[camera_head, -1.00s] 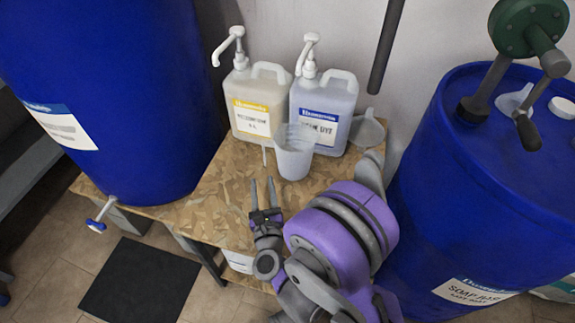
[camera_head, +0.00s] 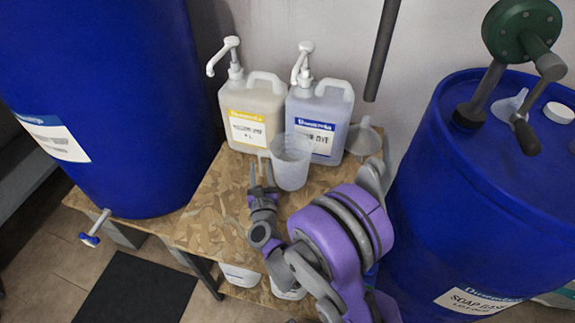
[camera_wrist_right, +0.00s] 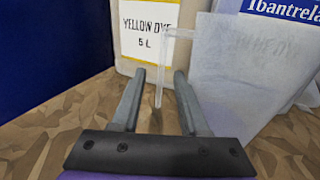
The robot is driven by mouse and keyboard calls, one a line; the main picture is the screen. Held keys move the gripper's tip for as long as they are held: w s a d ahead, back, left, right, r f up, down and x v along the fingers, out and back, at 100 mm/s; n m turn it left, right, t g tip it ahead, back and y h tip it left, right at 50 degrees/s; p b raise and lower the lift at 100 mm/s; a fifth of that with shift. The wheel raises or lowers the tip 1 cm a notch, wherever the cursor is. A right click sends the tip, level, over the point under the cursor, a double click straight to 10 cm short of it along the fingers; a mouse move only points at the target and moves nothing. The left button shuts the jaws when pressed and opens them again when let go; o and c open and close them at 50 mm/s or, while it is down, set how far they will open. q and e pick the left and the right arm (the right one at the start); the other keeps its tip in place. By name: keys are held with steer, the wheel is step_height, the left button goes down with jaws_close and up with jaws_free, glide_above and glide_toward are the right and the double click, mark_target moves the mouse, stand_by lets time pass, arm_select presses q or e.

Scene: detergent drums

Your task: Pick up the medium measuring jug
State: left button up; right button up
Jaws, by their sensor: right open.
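The translucent measuring jug (camera_head: 291,167) stands upright on the chipboard bench, in front of the two dye canisters. Its handle points left. In the right wrist view the jug (camera_wrist_right: 235,85) fills the right side, and its thin handle (camera_wrist_right: 159,85) hangs down between my finger lines. My right gripper (camera_head: 261,173) is open at the handle's side of the jug. In the right wrist view its two fingers (camera_wrist_right: 159,75) point forward with a clear gap. I cannot tell whether the handle is fully between the fingertips. My left gripper is out of view.
A yellow-label canister (camera_head: 252,110) and a blue-label canister (camera_head: 320,118), both with pumps, stand behind the jug. A funnel (camera_head: 364,138) is at their right. Blue drums stand left (camera_head: 110,90) and right (camera_head: 480,200). The bench (camera_head: 215,215) is bare at front left.

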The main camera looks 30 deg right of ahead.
jaws_close()
stand_by(1.4)
